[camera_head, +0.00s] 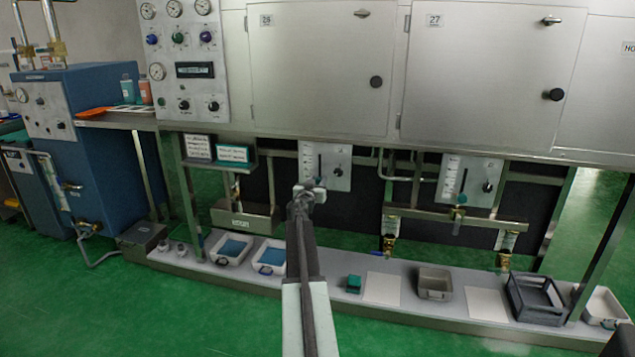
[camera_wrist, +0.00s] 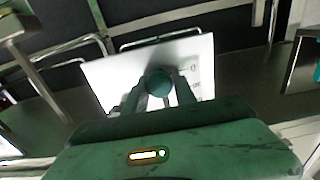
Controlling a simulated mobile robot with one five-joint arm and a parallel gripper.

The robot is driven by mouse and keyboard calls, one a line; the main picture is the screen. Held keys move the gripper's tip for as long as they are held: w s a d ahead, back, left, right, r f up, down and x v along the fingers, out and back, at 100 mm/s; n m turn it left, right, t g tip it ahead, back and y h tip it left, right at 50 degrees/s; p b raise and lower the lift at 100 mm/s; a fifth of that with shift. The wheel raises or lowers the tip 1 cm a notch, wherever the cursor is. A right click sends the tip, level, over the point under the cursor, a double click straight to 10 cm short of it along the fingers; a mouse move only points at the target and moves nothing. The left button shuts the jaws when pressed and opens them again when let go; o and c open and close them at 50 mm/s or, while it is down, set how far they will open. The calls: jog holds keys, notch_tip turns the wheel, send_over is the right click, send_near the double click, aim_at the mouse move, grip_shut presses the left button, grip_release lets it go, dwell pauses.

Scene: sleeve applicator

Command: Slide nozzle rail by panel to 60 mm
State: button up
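A pale control panel (camera_head: 341,152) with a printed scale, a dark vertical slot and a small dark knob (camera_head: 337,171) is mounted under the cabinets, just beyond my gripper (camera_head: 308,192). In the wrist view the panel (camera_wrist: 205,62) is tilted, and a round dark-teal knob (camera_wrist: 158,82) lies between the fingers of my gripper (camera_wrist: 159,90). The fingers flank the knob; contact is unclear. A similar panel (camera_head: 469,180) with a slot and knob is at the right. A metal rail (camera_head: 455,219) with brass nozzles (camera_head: 389,240) runs below it. The scale figures are too small to read.
A low shelf (camera_head: 335,298) below holds several trays, a teal block (camera_head: 353,284), a grey bin (camera_head: 435,283) and a dark crate (camera_head: 536,298). Frame posts and bent metal tubing (camera_head: 400,178) stand near the panels. Green floor is open in front.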

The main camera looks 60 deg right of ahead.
jog(key=shift+w, duration=0.1)
grip_shut()
jog(key=shift+w+a, duration=0.1)
jog(key=shift+w, duration=0.05)
dwell(0.8)
